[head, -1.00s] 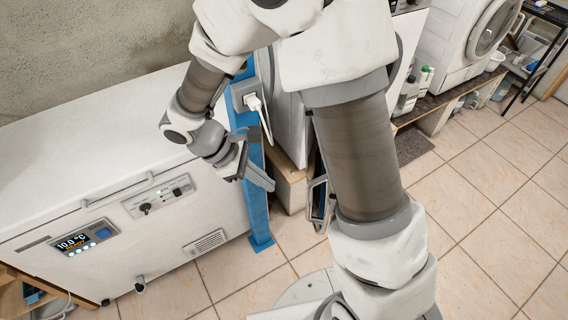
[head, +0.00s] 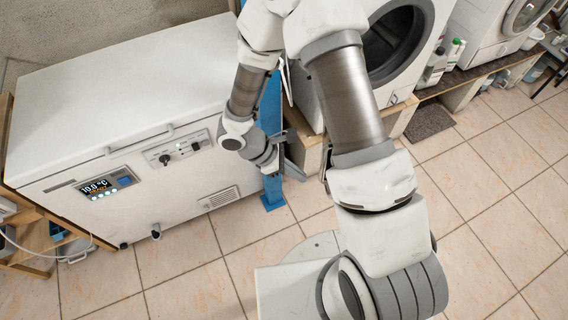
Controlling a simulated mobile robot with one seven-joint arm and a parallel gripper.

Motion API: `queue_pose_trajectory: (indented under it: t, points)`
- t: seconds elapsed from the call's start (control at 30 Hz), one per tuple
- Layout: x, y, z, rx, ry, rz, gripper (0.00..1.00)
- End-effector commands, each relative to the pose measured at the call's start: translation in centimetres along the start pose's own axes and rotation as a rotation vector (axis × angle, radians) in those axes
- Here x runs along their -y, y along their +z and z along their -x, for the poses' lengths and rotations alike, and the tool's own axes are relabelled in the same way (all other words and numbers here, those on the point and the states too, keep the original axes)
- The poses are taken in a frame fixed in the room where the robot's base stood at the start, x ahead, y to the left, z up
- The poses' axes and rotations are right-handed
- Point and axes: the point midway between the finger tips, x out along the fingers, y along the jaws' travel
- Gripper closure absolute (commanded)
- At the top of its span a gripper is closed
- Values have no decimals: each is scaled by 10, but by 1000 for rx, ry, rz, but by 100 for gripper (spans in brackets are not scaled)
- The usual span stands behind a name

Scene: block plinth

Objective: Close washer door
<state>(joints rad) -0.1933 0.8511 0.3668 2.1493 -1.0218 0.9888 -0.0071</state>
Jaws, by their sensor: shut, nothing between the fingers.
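The washer (head: 419,77) is the white front-loader at the top centre, behind my arm. Its round opening (head: 397,38) is uncovered and shows the dark drum, so its door stands open. The door itself cannot be made out clearly; my arm covers much of the area left of the opening. My gripper (head: 284,163) is small in the view, low in front of the blue post and left of the washer's front. It is shut, holds nothing, and appears apart from the washer's opening.
A white chest unit (head: 110,110) with a lit display fills the left. A blue post (head: 272,190) stands between it and the washer. A second washer (head: 500,25), bottles (head: 437,65) and a dark mat (head: 429,122) are at right. The tiled floor (head: 490,220) is clear.

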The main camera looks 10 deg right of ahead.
Motion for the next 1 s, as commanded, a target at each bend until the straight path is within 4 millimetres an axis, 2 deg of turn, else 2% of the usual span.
queue_pose_trajectory:
  t: [0.03, 0.27, 1.0]
  points:
    - [0, 8, -5, 2, -3, -3, 100]
    - [0, 19, -20, 1, 0, -2, 100]
    - [-2, 24, -26, 0, 0, -3, 100]
